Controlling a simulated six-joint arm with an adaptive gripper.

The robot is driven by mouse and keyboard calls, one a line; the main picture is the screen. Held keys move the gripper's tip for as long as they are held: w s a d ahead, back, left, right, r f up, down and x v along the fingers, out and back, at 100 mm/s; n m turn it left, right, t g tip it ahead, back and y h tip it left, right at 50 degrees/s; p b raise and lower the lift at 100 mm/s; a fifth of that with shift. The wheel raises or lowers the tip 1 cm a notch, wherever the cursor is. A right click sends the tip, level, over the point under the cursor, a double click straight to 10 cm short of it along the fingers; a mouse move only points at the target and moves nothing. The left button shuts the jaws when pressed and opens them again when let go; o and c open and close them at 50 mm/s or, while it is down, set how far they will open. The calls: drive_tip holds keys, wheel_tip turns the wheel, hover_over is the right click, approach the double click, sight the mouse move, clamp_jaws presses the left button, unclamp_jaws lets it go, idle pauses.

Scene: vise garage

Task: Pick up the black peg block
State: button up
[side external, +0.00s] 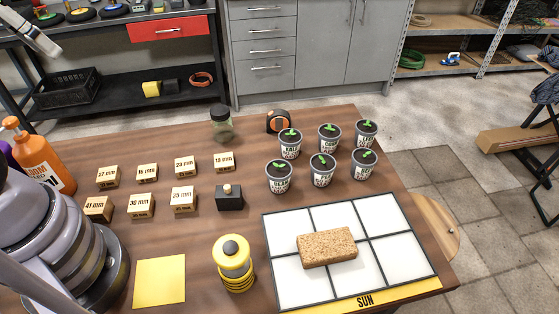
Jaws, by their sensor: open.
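The black peg block (229,202) stands upright on the wooden table, a little left of the middle of the side external view. A short light-wood peg (228,189) sticks up from its top. Nothing touches the block and its top and front are unobstructed.
Wooden blocks marked in mm (183,200) stand in two rows left of the peg block. Potted seedlings (279,178) stand to its right. A yellow-topped cylinder (234,262), yellow sheet (160,281) and white grid board (385,208) bearing a cork-like brick (327,247) lie nearer.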

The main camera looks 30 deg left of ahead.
drive_tip(key=w+d+f+n+g+h, duration=0.35)
drive_tip(key=w+d+f+g, duration=0.2)
drive_tip(key=w+g, duration=0.2)
drive_tip(key=n+g+h, duration=0.3)
drive_tip(key=n+h, duration=0.8)
drive_tip(key=h, duration=0.2)
hover_over(225, 187)
drive_tip(key=v, duration=0.3)
wheel_tip(225, 187, down, 24)
drive_tip(key=shift+t+h, duration=0.25)
drive_tip(key=shift+h, duration=0.1)
wheel_tip(225, 187, down, 8)
drive_tip(key=shift+w+d+r, duration=0.1)
drive_tip(key=shift+d, duration=0.05)
drive_tip(key=shift+x, duration=1.5)
drive_tip(key=shift+c, duration=0.2)
clamp_jaws()
